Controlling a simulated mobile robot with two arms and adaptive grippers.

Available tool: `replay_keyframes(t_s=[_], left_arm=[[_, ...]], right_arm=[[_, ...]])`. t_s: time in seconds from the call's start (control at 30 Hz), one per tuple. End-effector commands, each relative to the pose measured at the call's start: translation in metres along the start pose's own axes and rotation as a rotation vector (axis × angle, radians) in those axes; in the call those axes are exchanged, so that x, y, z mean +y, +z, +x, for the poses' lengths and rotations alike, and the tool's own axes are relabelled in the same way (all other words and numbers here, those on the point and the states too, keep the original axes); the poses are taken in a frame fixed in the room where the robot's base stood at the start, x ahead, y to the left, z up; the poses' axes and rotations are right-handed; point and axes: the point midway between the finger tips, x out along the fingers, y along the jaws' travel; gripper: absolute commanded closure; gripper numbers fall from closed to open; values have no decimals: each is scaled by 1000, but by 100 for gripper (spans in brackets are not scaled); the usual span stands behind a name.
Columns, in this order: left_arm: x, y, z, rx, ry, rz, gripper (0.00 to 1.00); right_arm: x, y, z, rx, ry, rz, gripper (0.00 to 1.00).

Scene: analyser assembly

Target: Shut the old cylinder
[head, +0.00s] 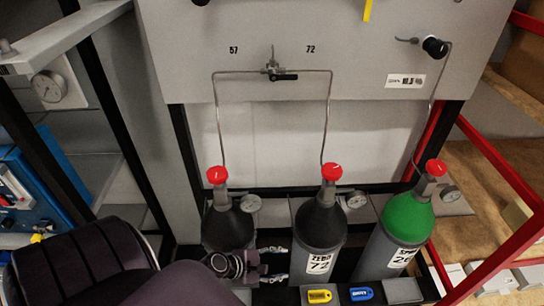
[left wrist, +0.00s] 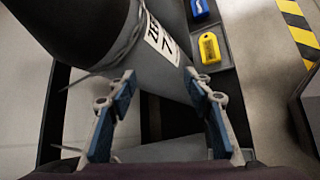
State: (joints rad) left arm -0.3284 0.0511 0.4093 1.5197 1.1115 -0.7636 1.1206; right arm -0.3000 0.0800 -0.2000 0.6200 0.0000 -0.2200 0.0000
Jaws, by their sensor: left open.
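Three gas cylinders with red valve caps stand in a row: a black-shouldered left one (head: 228,228), a black-shouldered middle one (head: 320,222) labelled 72, and a green-shouldered right one (head: 407,222). I cannot tell which is the old one. Red caps top the left (head: 217,174), middle (head: 332,172) and right (head: 436,167) cylinders. My left gripper (head: 250,265) is low in front of the left cylinder, below its cap. In the left wrist view its fingers (left wrist: 158,76) are apart and empty, with the labelled cylinder (left wrist: 155,62) beyond them. My right gripper is not seen.
A panel (head: 400,25) above carries a black lever valve (head: 284,77) between the numbers 57 and 72, with thin pipes down to the cylinders. Yellow (head: 319,296) and blue (head: 361,294) tags lie in front. A red rail (head: 500,260) stands right.

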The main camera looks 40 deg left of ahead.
Motion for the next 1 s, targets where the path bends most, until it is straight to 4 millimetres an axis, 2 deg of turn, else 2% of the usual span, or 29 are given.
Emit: replay_keyframes(t_s=[0.2,0.57,0.67,0.77,0.87,0.9,1.0], left_arm=[[-14,-7,5,26,-27,50,54],[-16,-9,6,30,-31,58,54],[-28,-15,10,47,-53,92,54],[-71,-36,21,105,-138,235,54],[-144,-72,29,174,-296,520,54],[-177,-88,29,190,-374,667,54],[-252,-124,17,177,-573,1073,54]], right_arm=[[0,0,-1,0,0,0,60],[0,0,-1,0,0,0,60],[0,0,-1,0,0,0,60],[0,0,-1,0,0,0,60],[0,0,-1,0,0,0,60],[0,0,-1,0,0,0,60],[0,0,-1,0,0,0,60]])
